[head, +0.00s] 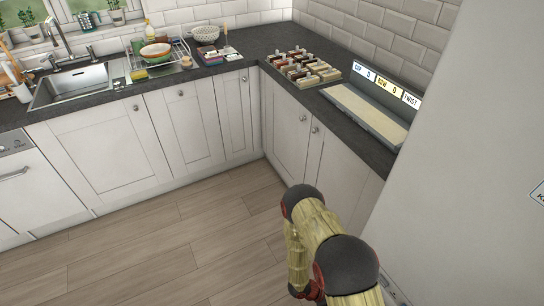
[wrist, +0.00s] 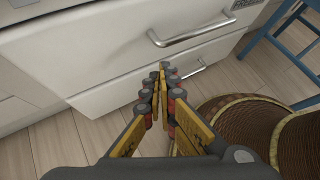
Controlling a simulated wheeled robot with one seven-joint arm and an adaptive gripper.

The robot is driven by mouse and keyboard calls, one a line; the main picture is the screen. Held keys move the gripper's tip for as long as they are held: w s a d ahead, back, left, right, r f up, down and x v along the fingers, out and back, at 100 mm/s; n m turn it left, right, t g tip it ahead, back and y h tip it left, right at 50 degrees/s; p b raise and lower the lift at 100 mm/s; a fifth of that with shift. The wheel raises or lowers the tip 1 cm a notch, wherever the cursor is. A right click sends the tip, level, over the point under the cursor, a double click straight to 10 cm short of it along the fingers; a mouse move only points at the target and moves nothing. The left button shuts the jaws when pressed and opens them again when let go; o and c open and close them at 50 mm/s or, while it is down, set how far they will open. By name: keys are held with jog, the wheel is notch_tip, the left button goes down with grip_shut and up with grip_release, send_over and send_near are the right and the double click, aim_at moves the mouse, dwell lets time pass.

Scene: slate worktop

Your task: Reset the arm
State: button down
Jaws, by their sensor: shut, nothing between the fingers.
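My gripper (wrist: 162,72) is in the wrist view, with its yellow and grey fingers closed together and nothing between them. It points toward a white drawer front with a metal handle (wrist: 190,34); I cannot tell how far apart they are. In the head view my arm (head: 318,240) is folded low at the bottom right, over the floor and in front of the white cabinets. The gripper itself does not show in the head view.
The slate worktop (head: 232,62) carries a sink (head: 75,86), a dish rack with bowls (head: 157,52), a block of small compartments (head: 300,67) and a tray with number signs (head: 365,108). Floor (head: 150,245) is open.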

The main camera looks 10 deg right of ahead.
jog(key=w+a+r+m+g+y, duration=0.15)
jog(key=a+r+m, duration=0.25)
jog(key=r, duration=0.8)
jog(key=a+r+m+y, duration=0.3)
jog(key=r+m, duration=0.2)
jog(key=r, duration=0.7)
jog(key=w+a+r+m+y, duration=0.15)
jog(key=a+r+m, duration=0.25)
jog(key=r, duration=0.9)
jog(key=s+a+r+m+t+y, duration=0.1)
jog(key=r+t, duration=0.2)
jog(key=r, duration=0.6)
jog(key=s+a+r+m+t+y+p, duration=0.1)
jog(key=s+a+r+m+t+y, duration=0.1)
jog(key=r, duration=0.7)
jog(key=s+a+r+m+t+y, duration=0.1)
jog(key=r+t, duration=0.3)
jog(key=r, duration=0.6)
jog(key=shift+s+a+y+p, duration=0.3)
jog(key=shift+s+a+y, duration=0.1)
jog(key=shift+s+a, duration=0.25)
jog(key=shift+s+d+r+m, duration=0.1)
jog(key=shift+d+m, duration=0.15)
jog(key=shift+m, duration=0.05)
